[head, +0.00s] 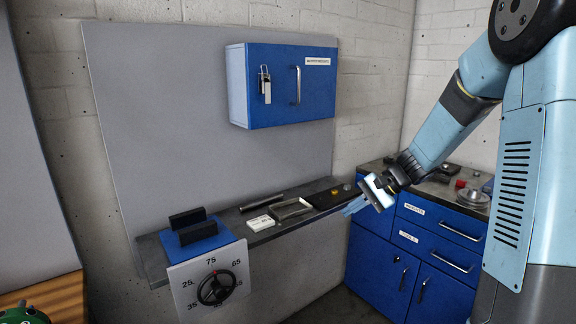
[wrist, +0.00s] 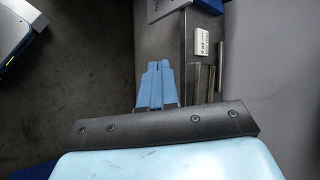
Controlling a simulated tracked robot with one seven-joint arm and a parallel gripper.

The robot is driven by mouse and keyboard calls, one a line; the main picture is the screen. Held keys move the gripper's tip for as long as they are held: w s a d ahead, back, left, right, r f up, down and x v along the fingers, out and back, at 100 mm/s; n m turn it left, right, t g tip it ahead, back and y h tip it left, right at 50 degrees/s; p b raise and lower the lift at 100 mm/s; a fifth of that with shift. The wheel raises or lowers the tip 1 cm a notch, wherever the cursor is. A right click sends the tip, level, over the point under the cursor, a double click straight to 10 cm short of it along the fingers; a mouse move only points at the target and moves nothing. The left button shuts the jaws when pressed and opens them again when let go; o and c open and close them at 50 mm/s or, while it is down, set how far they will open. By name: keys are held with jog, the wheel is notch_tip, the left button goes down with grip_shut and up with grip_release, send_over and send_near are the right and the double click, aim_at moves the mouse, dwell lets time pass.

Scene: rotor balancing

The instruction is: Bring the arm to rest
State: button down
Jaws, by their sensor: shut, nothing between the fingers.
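My arm reaches in from the right in the head view. My gripper (head: 354,207) is at its lower end, in front of the right part of the wall shelf and the blue drawer cabinet. In the wrist view my gripper (wrist: 154,68) shows as two blue fingers lying side by side. They are shut with nothing between them, beside the shelf edge and over the dark floor.
A shelf (head: 258,238) on the wall carries a white box (head: 260,223) and a grey tray. A blue fixture with a dial (head: 216,286) stands at its left end. A blue wall cabinet (head: 280,85) hangs above. The drawer cabinet (head: 375,258) stands right, small items on top.

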jog(key=s+d+r+n+t+h, duration=0.2)
jog(key=s+r, duration=0.4)
jog(key=s, duration=0.7)
jog(key=s+d+r+n+t+h, duration=0.2)
jog(key=s+d+r+n+h, duration=0.2)
jog(key=s, duration=0.9)
notch_tip(320, 180, up, 2)
jog(key=h, duration=0.3)
jog(key=shift+s+d+r+h, duration=0.2)
jog(key=shift+r+h, duration=0.05)
jog(key=shift+h, duration=0.05)
